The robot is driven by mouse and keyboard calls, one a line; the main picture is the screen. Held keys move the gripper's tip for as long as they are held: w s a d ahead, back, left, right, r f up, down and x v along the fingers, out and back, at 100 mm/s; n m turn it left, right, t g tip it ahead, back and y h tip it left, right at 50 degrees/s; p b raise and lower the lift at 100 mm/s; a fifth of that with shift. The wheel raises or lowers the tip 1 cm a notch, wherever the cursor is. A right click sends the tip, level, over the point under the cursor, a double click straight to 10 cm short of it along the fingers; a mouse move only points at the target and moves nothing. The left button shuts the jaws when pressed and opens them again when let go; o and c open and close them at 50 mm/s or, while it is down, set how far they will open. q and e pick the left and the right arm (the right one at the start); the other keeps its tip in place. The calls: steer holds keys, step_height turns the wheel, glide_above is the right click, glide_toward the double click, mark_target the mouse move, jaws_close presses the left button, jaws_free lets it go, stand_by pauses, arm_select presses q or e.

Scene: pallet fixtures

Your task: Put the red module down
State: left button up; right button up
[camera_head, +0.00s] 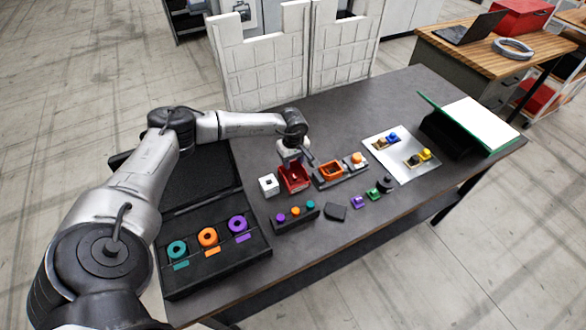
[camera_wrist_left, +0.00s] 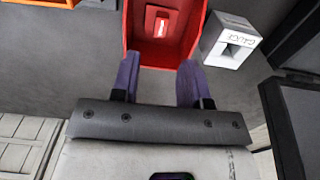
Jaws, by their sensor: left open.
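The red module (camera_head: 294,180) is an open-topped red box standing on the dark grey table (camera_head: 350,235), between a white block and a dark fixture. In the left wrist view the red module (camera_wrist_left: 165,50) shows its hollow inside with a small red and white part on its floor. My left gripper (camera_head: 293,161) is over the back edge of the red module, pointing down. In the left wrist view its two purple-blue fingers (camera_wrist_left: 160,72) are apart, at the module's near edge; I cannot tell whether they touch it. My right gripper is not in view.
A white block (camera_head: 268,185) marked "GAUGE" stands close left of the module. A dark fixture with an orange box (camera_head: 331,171) is close right. A rack of coloured knobs (camera_head: 295,216) lies in front. An open black case (camera_head: 215,262) is left; a white tray (camera_head: 402,153) is right.

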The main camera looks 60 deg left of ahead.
mark_target(293, 174)
arm_select(q)
step_height(293, 174, up, 5)
steer(key=w+d+f+n+t+h, duration=0.15)
steer(key=d+h, duration=0.35)
steer(key=d, duration=0.9)
steer(key=w+d+f+n+t+h, duration=0.1)
steer(key=w+d+n+t+h, duration=0.3)
steer(key=d, duration=1)
steer(key=s+d+r+n+t+h, duration=0.35)
steer(key=d+r+n+t, duration=0.3)
steer(key=d+n, duration=0.4)
steer(key=s+a+f+m+g+y, duration=0.1)
steer(key=s+f+m+y, duration=0.3)
steer(key=s+m, duration=0.5)
steer(key=s+a+f+m+g+y, duration=0.2)
steer(key=s+f+m+g+y, duration=0.2)
steer(key=s+m, duration=0.5)
steer(key=s+a+f+m+g+y, duration=0.2)
steer(key=s+m, duration=0.7)
steer(key=m, duration=0.8)
step_height(293, 174, down, 2)
steer(key=shift+s+g+y, duration=0.2)
steer(key=shift+g+y, duration=0.5)
steer(key=shift+y, duration=0.45)
